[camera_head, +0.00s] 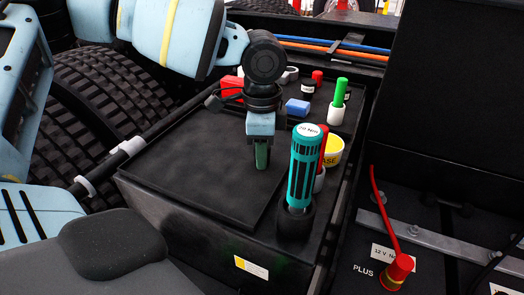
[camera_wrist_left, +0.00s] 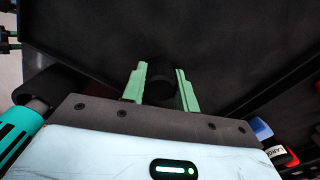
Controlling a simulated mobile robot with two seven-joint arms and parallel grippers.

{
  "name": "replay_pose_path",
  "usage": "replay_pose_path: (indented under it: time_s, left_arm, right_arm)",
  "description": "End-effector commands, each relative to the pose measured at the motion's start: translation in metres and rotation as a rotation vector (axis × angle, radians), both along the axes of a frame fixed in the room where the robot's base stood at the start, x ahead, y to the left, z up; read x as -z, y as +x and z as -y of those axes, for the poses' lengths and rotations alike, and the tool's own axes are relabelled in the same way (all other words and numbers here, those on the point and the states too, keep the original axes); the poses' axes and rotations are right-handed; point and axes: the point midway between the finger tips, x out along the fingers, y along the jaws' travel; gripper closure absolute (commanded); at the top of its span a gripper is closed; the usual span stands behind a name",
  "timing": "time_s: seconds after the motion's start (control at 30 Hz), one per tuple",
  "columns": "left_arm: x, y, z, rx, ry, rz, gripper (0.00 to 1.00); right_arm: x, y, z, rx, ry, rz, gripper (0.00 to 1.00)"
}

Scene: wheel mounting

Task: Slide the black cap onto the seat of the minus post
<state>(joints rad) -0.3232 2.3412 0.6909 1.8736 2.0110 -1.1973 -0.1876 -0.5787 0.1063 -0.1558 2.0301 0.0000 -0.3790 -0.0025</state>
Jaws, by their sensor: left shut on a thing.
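My left gripper (camera_head: 262,158) hangs pointing down over the dark flat top of the black box (camera_head: 185,165). In the left wrist view its green fingers (camera_wrist_left: 160,78) stand a little apart, shut on a small dark round piece, the black cap (camera_wrist_left: 160,88). The cap hardly shows in the head view. I cannot make out the minus post; a PLUS label and a red-capped post (camera_head: 397,270) stand at the lower right. My right gripper is not in view.
A teal torque tool (camera_head: 303,165) stands upright just right of my left gripper. Behind it are a yellow-labelled tub (camera_head: 333,150), a green-topped piece (camera_head: 340,95) and a blue block (camera_head: 298,107). A tall black panel (camera_head: 450,90) rises at the right. The box top's left part is clear.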

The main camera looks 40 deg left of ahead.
Motion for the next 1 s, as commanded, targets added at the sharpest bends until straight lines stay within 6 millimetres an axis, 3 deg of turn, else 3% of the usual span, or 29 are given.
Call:
replay_pose_path:
  time_s: [0.27, 0.47, 0.67, 1.0]
  left_arm:
    - [-0.008, 0.001, 0.000, 0.000, 0.000, 0.003, 0.92]
    - [-0.033, 0.001, 0.000, -0.001, 0.000, 0.005, 0.92]
    - [-0.084, 0.001, 0.000, -0.002, -0.001, 0.008, 0.92]
    - [-0.187, 0.001, 0.000, -0.002, 0.000, 0.006, 0.92]
  right_arm:
    - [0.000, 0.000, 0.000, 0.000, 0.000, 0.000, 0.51]
    - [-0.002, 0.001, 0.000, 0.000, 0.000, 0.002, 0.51]
    - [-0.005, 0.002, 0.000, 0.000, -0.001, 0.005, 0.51]
    - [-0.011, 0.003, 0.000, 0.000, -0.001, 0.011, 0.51]
